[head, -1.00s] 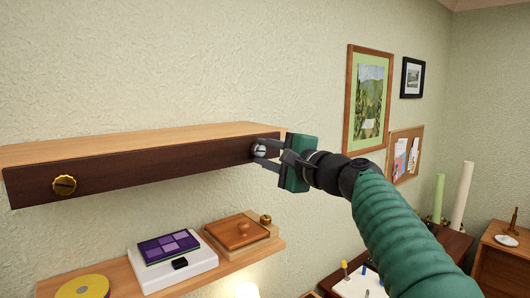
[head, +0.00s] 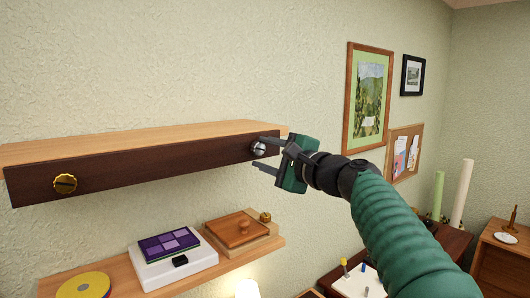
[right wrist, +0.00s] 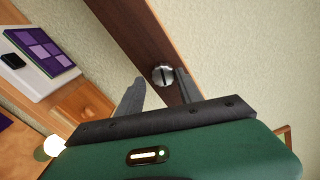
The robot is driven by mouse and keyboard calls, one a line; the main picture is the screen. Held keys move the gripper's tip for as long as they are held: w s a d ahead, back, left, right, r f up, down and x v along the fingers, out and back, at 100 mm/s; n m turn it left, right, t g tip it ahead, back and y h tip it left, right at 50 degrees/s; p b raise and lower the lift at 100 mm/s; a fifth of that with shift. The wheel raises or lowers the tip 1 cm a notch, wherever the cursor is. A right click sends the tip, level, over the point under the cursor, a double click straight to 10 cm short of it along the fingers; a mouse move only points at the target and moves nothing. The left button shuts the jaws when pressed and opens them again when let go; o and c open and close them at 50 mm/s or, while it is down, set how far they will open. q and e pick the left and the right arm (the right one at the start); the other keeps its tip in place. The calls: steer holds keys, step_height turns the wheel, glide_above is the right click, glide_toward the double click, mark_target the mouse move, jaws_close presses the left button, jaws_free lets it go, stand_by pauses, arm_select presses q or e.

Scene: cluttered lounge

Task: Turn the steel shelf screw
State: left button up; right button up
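The steel shelf screw (head: 258,149) is a round slotted head at the right end of the dark front board of the upper shelf (head: 150,165). My right gripper (head: 260,154) is open in front of it, one finger near the top of the screw and the other lower. In the right wrist view, the screw (right wrist: 162,76) shows beyond and between the spread fingers (right wrist: 158,92), nearer the right finger, and its slot is visible. I cannot tell if a finger touches it. My left gripper is not in view.
A brass slotted screw (head: 65,183) sits at the board's left end. A lower shelf (head: 210,268) holds a white box with a purple grid top (head: 170,246), a wooden box (head: 241,230) and a yellow disc (head: 84,286). Framed pictures hang on the right.

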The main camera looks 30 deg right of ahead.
steer(key=shift+o, duration=0.8)
steer(key=shift+d, duration=0.1)
steer(key=shift+d+r, duration=0.1)
steer(key=s+d+b, duration=0.1)
steer(key=s+b, duration=0.3)
steer(key=s, duration=1.2)
steer(key=shift+s+d, duration=0.2)
steer(key=shift+s, duration=0.15)
